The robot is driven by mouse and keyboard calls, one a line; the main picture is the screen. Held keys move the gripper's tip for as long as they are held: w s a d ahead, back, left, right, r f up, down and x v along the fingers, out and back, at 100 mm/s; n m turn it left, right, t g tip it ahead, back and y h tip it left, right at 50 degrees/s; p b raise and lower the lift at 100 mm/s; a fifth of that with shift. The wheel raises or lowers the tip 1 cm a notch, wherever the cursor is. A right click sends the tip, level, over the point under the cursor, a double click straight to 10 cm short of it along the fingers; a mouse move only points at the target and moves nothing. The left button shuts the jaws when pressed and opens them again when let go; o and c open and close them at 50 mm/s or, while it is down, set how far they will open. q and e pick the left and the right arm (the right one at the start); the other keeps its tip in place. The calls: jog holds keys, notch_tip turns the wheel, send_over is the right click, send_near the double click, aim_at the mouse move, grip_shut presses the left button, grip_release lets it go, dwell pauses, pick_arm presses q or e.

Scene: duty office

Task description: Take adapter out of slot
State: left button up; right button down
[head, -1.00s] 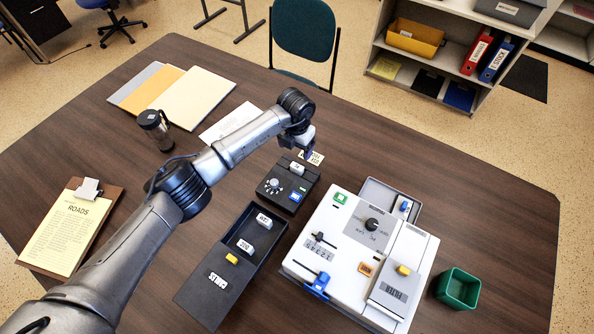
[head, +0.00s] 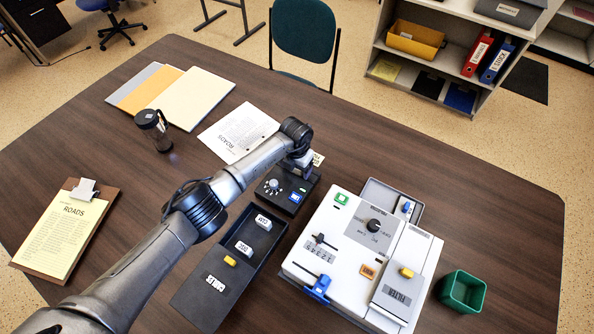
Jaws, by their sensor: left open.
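A small black device (head: 276,201) with a silver knob and a blue panel sits mid-table. The white labelled adapter in its slot, at the device's far side, is now hidden behind my left gripper (head: 304,170). The left gripper is open and low over that far end. I cannot tell whether its fingers touch the adapter. Two similar white labelled pieces, one farther (head: 264,222) and one nearer (head: 243,248), stand in a long black tray (head: 196,298) beside the device. My right gripper is not in view.
A white machine (head: 335,258) with levers and a knob stands right of the tray, with a green bin (head: 461,290) beyond it. The table's far right is clear.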

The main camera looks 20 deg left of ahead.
pick_arm(q)
jog(key=shift+f, duration=0.1)
jog(key=c, duration=1)
